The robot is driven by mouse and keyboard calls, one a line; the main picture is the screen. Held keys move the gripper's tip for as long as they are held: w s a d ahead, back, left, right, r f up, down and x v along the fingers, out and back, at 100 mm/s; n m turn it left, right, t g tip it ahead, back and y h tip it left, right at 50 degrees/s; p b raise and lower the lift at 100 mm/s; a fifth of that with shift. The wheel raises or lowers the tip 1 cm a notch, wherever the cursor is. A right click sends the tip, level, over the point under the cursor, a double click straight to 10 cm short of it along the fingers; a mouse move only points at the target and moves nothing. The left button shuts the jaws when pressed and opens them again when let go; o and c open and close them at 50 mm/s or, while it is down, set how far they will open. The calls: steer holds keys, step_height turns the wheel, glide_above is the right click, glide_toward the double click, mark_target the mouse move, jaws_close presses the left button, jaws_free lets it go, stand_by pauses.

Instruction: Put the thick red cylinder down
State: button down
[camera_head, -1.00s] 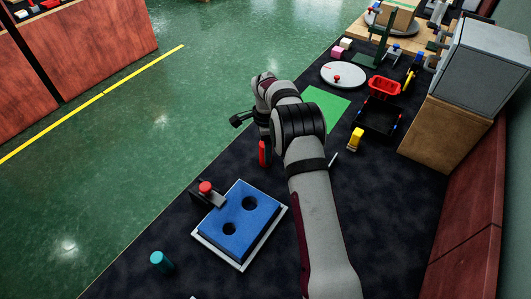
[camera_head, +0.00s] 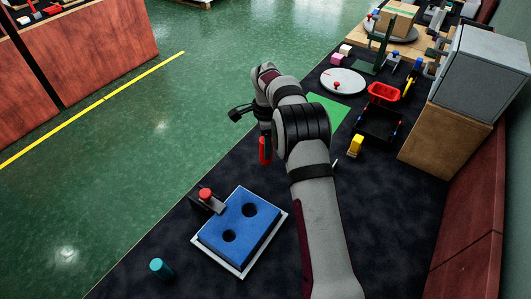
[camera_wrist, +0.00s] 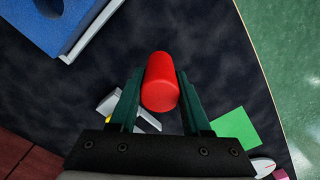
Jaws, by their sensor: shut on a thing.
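The thick red cylinder (camera_wrist: 160,84) is between the two fingers of my gripper (camera_wrist: 160,92) in the wrist view, and the fingers are shut on it. In the head view the red cylinder (camera_head: 265,150) hangs roughly upright below my gripper (camera_head: 264,132), above or at the dark mat beyond the blue block. From these views I cannot tell whether its lower end touches the mat. My arm hides part of the gripper in the head view.
A blue block with two round holes (camera_head: 257,226) sits on a white tray (camera_head: 240,269). Beside it is a dark stand with a red knob (camera_head: 205,194). A teal cylinder (camera_head: 161,268) stands near the front. A green square (camera_head: 328,109) lies beyond my arm. A yellow block (camera_head: 356,146) stands right of it.

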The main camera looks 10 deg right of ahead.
steer(key=s+d+r, duration=0.6)
steer(key=d, duration=0.3)
steer(key=s+a+f, duration=0.1)
steer(key=s+a, duration=0.4)
steer(key=a, duration=0.3)
steer(key=s+a, duration=0.4)
steer(key=a, duration=0.4)
steer(key=f, duration=0.8)
steer(key=shift+s+a, duration=0.25)
steer(key=shift+s, duration=0.15)
steer(key=shift+f, duration=0.1)
steer(key=shift+f, duration=0.15)
steer(key=shift+c, duration=1.8)
jaws_free()
